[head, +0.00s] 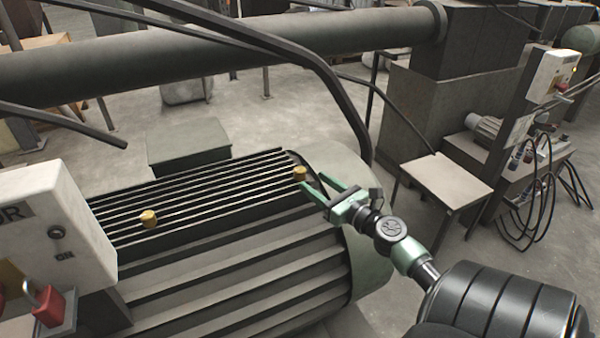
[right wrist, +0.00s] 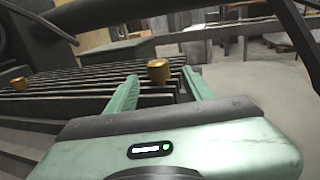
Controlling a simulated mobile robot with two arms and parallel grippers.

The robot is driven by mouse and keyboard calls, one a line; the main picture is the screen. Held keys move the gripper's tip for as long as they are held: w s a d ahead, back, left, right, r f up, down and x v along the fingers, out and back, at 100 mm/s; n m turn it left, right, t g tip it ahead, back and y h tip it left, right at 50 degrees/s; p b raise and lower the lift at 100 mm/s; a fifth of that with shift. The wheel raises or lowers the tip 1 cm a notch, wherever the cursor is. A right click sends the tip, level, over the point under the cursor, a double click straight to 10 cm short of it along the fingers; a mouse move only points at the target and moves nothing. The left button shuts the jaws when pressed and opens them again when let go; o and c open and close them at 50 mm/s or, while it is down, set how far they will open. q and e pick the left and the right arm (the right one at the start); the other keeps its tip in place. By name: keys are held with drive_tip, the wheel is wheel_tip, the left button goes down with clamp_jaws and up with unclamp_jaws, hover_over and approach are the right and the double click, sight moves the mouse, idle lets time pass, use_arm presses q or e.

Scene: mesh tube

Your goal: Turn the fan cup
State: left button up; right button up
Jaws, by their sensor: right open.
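Two small brass cups stand on the ribbed top of a grey motor. The one at the rounded fan end, which I take for the fan cup (head: 300,174), also shows in the right wrist view (right wrist: 158,70). My right gripper (head: 310,181) is open beside this cup. In the right wrist view its green fingers (right wrist: 160,76) point at the cup, which appears between the fingertips or just beyond them. I cannot tell whether they touch it. The other brass cup (head: 149,219) stands farther left. My left gripper is not in view.
A white switch box (head: 50,225) with a red padlock stands at the left. A thick grey pipe (head: 220,60) and a dark bent bar (head: 325,75) run behind and above the motor. A small table (head: 445,180) stands to the right.

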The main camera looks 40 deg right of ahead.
sight(304, 175)
drive_tip(key=w, duration=0.7)
drive_tip(key=shift+d, duration=0.1)
drive_tip(key=shift+p, duration=0.3)
clamp_jaws()
